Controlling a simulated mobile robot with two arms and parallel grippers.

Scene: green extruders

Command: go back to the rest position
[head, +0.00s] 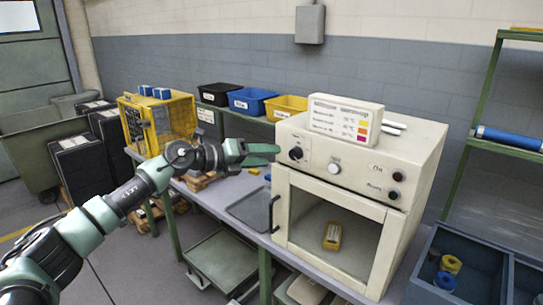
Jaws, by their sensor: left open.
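My left arm comes in from the lower left. My left gripper (268,154) is open and looks empty. It is in front of the upper left part of a cream oven-like cabinet (440,150), near its control knob. I cannot tell how far it is from the cabinet. A yellow object (333,236) shows behind the cabinet's window. My right gripper is not in view.
A grey-topped bench (215,192) carries the cabinet, a dark flat tray (250,207) and a yellow cage-like box (170,122). Black, blue and yellow bins stand along the wall. A dark crate (480,255) with spools is at the lower right. Open floor lies at the lower left.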

